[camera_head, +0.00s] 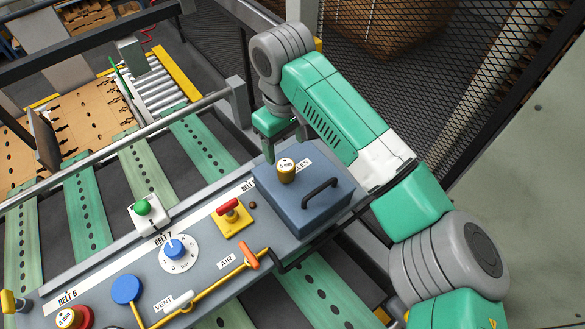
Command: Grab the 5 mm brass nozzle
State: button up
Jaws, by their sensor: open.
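The 5 mm brass nozzle (286,172) is a short brass cylinder with a white top label reading what looks like "5 mm". It stands upright on the lid of a blue-grey box (318,212), left of the lid's black handle. My gripper (284,153) is open and points down at the box's far edge, just above and beyond the nozzle in the picture. Its fingers are apart and hold nothing. I cannot tell the exact gap between the fingers and the nozzle.
The box's black handle (320,192) stands up near the nozzle. A rail (130,132) runs behind.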

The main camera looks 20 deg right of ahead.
aim_at(286, 165)
notch_tip(286, 165, down, 8)
jog(key=shift+r+p, duration=0.2)
jog(key=shift+p, duration=0.65)
jog(key=c, duration=1.2)
jog(key=shift+o, duration=0.2)
jog(key=shift+r, duration=0.15)
jog(key=shift+r, duration=0.4)
notch_tip(286, 165, up, 2)
jog(key=shift+r+b, duration=0.2)
jog(key=shift+b, duration=0.5)
jog(key=s+a+r+b, duration=0.1)
jog(key=s+a, duration=0.3)
jog(key=s, duration=1.1)
jog(key=shift+s+a+r, duration=0.2)
jog(key=shift+r, duration=0.1)
